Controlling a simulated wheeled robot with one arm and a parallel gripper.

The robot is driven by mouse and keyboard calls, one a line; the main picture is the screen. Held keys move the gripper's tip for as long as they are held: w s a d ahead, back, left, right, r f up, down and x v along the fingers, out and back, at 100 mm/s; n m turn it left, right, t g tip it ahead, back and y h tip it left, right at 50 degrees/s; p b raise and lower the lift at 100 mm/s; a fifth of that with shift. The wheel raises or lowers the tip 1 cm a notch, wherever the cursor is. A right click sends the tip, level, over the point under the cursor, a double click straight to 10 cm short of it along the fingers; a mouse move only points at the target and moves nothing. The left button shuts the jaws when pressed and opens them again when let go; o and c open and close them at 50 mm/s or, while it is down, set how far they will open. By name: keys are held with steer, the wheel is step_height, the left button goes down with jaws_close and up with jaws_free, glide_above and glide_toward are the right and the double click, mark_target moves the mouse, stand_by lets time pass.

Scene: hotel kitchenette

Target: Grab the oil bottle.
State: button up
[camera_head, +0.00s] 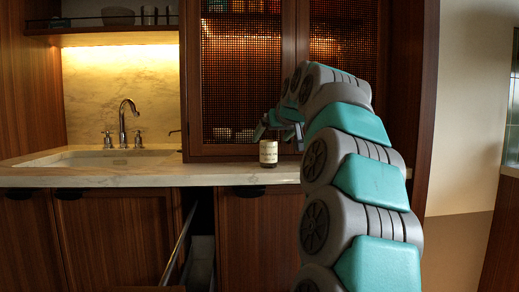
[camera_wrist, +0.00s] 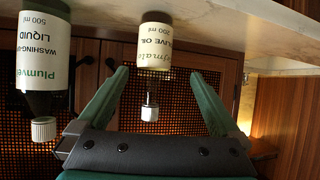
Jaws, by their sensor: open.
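The oil bottle (camera_wrist: 154,42), with a cream olive oil label and a white cap, stands on the marble counter. It appears upside down in the wrist view. In the head view the small bottle with a pale label (camera_head: 268,153) appears to be it, its top hidden by my gripper (camera_head: 272,131). My gripper (camera_wrist: 158,74) is open. In the wrist view its two green fingers lie on either side of the bottle's cap and neck, with visible gaps; I cannot tell the depth between them.
A washing-up liquid bottle (camera_wrist: 43,62) stands close beside the oil bottle, outside my left-hand finger in the wrist view. A mesh-front cabinet (camera_head: 240,75) rises behind. The sink (camera_head: 100,158) and tap (camera_head: 123,120) are to the left. A drawer or door (camera_head: 180,240) stands open below.

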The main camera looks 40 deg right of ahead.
mark_target(271, 143)
steer(key=shift+x, duration=1.2)
steer(key=x, duration=0.3)
steer(key=d+x, duration=0.1)
steer(key=x, duration=0.1)
steer(key=shift+s+f+p, duration=0.15)
steer(key=shift+f+p, duration=0.1)
steer(key=shift+p, duration=0.05)
jaws_close()
